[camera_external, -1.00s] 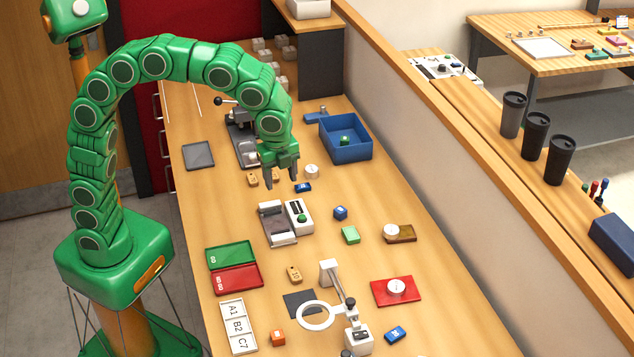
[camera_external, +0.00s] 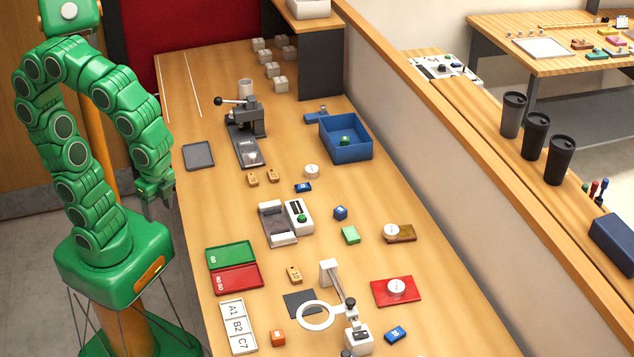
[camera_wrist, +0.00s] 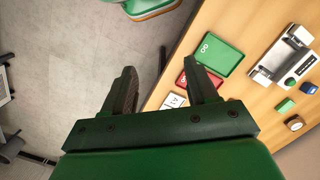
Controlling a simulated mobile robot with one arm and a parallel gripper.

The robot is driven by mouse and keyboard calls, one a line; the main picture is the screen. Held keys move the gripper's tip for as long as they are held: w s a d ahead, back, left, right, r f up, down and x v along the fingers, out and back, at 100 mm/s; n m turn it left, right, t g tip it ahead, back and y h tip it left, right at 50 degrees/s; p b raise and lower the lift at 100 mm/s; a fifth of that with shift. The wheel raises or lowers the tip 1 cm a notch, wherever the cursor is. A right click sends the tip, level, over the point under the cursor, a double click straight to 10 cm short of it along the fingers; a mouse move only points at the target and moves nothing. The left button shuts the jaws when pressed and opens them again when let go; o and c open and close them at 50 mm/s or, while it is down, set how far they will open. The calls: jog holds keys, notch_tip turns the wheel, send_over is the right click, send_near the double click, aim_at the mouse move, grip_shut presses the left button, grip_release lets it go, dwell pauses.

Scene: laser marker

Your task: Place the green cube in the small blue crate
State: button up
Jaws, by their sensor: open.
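A small green cube (camera_external: 345,140) sits inside the small blue crate (camera_external: 347,158), on its floor, at the back right of the table. A lighter green block (camera_external: 350,235) lies on the table nearer the front, and a green block also shows in the wrist view (camera_wrist: 285,105). My gripper (camera_external: 160,203) is open and empty. It hangs at the table's left edge, well away from the crate. In the wrist view, its two fingers (camera_wrist: 160,66) are spread with nothing between them. The crate is not in the wrist view.
A blue cube (camera_external: 340,212) and a white device (camera_external: 298,216) stand mid-table. Green (camera_external: 232,254) and red (camera_external: 238,279) trays lie at the left. A lever press (camera_external: 246,120) stands left of the crate, and a ring magnifier (camera_external: 318,316) stands at the front.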

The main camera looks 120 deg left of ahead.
jog(key=s+d+f+n, duration=0.1)
jog(key=s+d+f, duration=0.1)
jog(key=s, duration=0.5)
jog(key=shift+s+d+n, duration=0.15)
jog(key=shift+d+n, duration=0.15)
jog(key=shift+d, duration=0.15)
dwell(0.6)
